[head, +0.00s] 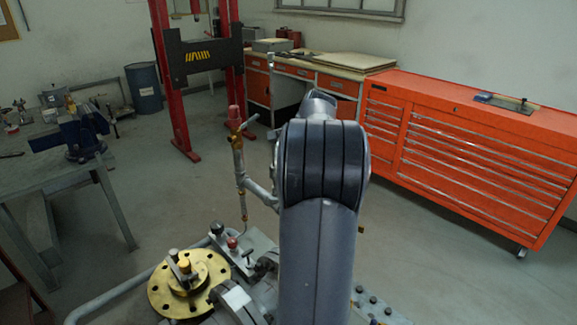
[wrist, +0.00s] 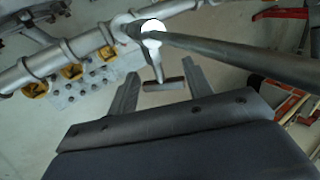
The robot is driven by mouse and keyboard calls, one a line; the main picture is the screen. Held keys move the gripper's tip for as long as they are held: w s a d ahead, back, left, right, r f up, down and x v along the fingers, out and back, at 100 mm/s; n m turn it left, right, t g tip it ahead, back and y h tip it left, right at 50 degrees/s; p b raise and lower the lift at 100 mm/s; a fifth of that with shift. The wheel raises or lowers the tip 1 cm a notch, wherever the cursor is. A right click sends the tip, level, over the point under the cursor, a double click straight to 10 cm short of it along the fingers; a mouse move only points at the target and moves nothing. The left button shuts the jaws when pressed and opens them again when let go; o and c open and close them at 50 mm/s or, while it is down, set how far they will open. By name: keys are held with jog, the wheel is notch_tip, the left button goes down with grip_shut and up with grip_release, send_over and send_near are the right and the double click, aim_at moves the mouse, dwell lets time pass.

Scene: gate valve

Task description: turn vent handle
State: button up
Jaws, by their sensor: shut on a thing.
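The vent handle (wrist: 163,85) shows in the wrist view as a short dark crossbar at the end of a thin grey stem that comes off a grey pipe. My gripper (wrist: 162,75) has one finger at each end of this bar and is shut on it. Any small gap at the bar's ends is too fine to judge. In the head view my arm stands in the middle and hides my gripper, and I cannot make out the held handle there.
A grey pipe (wrist: 75,50) with yellow fittings crosses the wrist view, and a long dark rod runs right. Orange drawers (head: 470,150) stand right.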

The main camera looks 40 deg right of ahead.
jog(key=shift+f, duration=0.15)
jog(key=o, duration=0.9)
jog(key=shift+o, duration=0.2)
jog(key=shift+s, duration=0.1)
jog(key=v, duration=1.1)
jog(key=shift+b, duration=0.4)
jog(key=shift+c, duration=0.6)
